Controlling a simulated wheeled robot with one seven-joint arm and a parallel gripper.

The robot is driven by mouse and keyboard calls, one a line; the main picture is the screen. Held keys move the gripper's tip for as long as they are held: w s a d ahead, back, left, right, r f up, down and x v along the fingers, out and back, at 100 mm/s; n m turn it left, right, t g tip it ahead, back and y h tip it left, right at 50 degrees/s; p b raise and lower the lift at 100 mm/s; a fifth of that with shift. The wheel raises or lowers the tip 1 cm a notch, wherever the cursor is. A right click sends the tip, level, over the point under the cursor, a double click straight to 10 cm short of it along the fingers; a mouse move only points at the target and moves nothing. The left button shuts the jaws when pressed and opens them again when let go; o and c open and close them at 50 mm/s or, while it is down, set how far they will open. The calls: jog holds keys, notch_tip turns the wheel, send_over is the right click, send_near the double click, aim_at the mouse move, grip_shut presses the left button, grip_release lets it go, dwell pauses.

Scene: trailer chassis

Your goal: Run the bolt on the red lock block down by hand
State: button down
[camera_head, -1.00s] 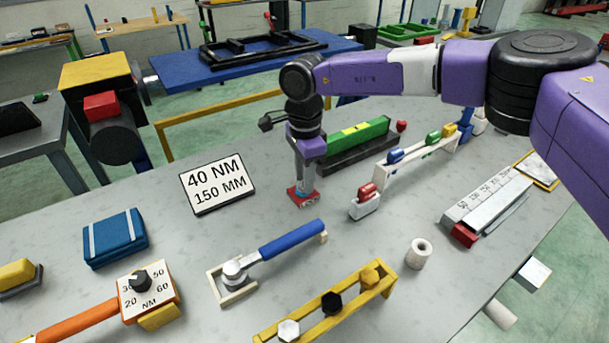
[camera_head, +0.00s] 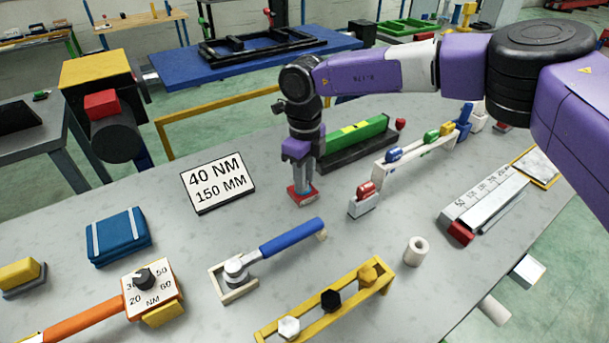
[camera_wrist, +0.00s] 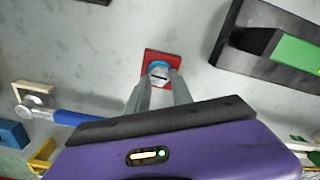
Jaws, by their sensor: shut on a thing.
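The red lock block (camera_head: 293,195) sits on the grey bench, below my gripper. In the wrist view the red block (camera_wrist: 148,58) shows as a small red plate with a blue ring and a light-coloured bolt (camera_wrist: 160,72) at its middle. My gripper (camera_head: 302,185) points down over the block. In the wrist view its two grey fingers (camera_wrist: 158,80) close in on the bolt from both sides. The gripper is shut on the bolt. The fingers hide part of the bolt, so how far it stands out of the block cannot be told.
A sign reading 40 NM, 150 MM (camera_head: 218,182) stands left of the block. A blue-handled ratchet (camera_head: 290,239) lies in front. A black tray with a green bar (camera_head: 357,140) lies behind right, and a red clip on a white stand (camera_head: 364,199) is close on the right.

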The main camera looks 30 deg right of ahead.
jog(key=m, duration=0.5)
jog(key=shift+w+r+m+p, duration=0.1)
jog(key=shift+r+m+p, duration=0.2)
jog(key=m, duration=0.5)
jog(key=shift+a+p, duration=0.2)
jog(key=shift+p, duration=0.1)
jog(key=shift+m, duration=0.3)
jog(key=c, duration=1.2)
grip_release()
jog(key=shift+o, duration=0.4)
jog(key=shift+f, duration=0.15)
